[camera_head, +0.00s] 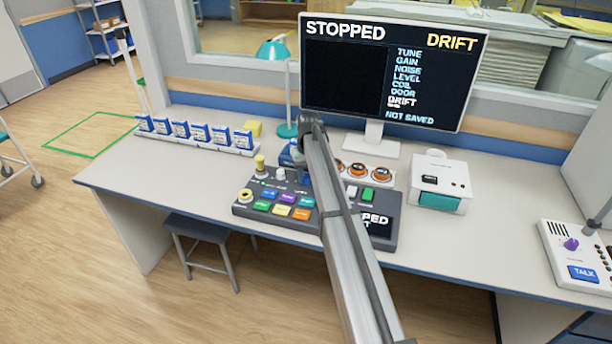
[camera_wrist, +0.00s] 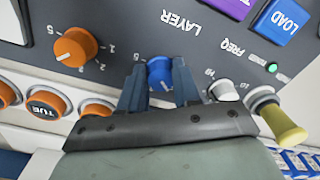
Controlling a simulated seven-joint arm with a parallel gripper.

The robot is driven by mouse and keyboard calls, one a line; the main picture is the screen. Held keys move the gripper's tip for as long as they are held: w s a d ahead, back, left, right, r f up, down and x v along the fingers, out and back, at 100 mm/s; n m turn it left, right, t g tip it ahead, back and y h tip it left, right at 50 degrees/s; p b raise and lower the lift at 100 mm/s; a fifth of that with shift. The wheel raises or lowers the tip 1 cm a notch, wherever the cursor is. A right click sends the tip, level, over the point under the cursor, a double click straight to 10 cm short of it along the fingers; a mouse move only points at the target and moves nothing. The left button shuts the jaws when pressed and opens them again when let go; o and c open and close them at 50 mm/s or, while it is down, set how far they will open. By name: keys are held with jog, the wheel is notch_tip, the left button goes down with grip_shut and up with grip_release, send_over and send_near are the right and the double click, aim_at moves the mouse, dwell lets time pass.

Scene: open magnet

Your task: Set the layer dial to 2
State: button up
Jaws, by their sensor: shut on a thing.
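The blue dial (camera_wrist: 159,73) is on the dark control panel, beside the printed word LAYER in the wrist view. My gripper (camera_wrist: 159,66) has one finger on each side of this dial and is shut on it. A small white mark shows on the dial, but I cannot read its setting, as the fingers hide most of the numbers around it. The control panel (camera_head: 246,212) lies on the desk with several coloured buttons.
An orange dial (camera_wrist: 75,47) and a white knob (camera_wrist: 222,90) flank the blue dial. A yellow-topped lever (camera_wrist: 283,122) stands close by. The monitor (camera_head: 345,80) reads STOPPED and DRIFT. A white box (camera_head: 440,182) stands to the right.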

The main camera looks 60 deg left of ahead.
aim_at(307, 177)
jog(key=o, duration=1)
jog(key=shift+o, duration=0.2)
jog(key=shift+r, duration=0.1)
notch_tip(307, 177, up, 14)
jog(key=shift+w+f, duration=0.2)
jog(key=shift+w, duration=0.05)
jog(key=shift+d, duration=0.1)
